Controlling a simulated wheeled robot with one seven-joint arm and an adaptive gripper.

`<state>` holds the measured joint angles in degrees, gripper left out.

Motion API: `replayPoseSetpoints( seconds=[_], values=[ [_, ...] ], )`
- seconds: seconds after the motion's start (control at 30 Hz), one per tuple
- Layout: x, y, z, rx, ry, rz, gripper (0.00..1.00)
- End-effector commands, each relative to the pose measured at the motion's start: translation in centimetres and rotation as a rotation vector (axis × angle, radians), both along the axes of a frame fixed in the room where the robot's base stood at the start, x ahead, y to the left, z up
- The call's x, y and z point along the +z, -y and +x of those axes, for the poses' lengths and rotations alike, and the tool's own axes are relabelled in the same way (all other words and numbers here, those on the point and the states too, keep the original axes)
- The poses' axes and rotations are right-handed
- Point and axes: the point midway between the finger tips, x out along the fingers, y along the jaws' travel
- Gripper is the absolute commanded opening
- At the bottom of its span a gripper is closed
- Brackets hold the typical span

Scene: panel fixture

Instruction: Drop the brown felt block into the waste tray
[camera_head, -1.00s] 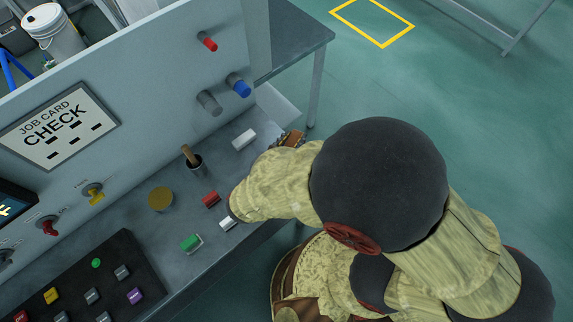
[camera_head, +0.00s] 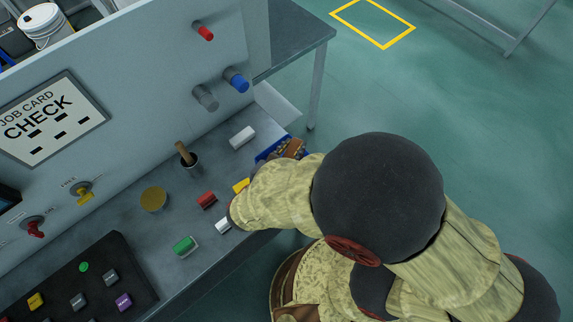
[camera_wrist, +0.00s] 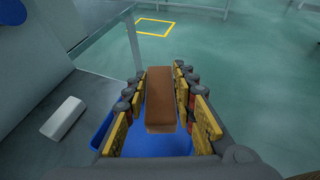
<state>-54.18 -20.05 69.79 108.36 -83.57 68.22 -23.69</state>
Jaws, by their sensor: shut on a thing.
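My gripper (camera_wrist: 160,100) is shut on the brown felt block (camera_wrist: 161,96), which lies between the yellow finger pads in the wrist view. In the head view my gripper (camera_head: 291,149) is at the bench's far right end, partly behind my arm. The blue waste tray (camera_wrist: 104,136) shows below and around the block in the wrist view. Its blue edge (camera_head: 266,155) also shows beside my gripper in the head view. The block appears above the tray; its exact height is hard to tell. Most of the tray is hidden by my gripper and arm.
A white block (camera_head: 242,137) lies left of the tray. The upright panel (camera_head: 130,100) rises behind.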

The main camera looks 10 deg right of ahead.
Motion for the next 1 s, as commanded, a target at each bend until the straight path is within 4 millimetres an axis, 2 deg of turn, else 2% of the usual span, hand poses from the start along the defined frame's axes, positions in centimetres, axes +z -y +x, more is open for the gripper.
replayPoseSetpoints(
  seconds=[0.4,0.77,1.0],
  values=[
    [0.0,0.0,0.0,0.000,0.000,0.000,0.48],
    [0.1,-0.2,-0.2,0.002,0.000,0.001,0.48],
    [1.2,-1.7,-2.3,0.006,0.001,0.001,0.48]
  ],
)
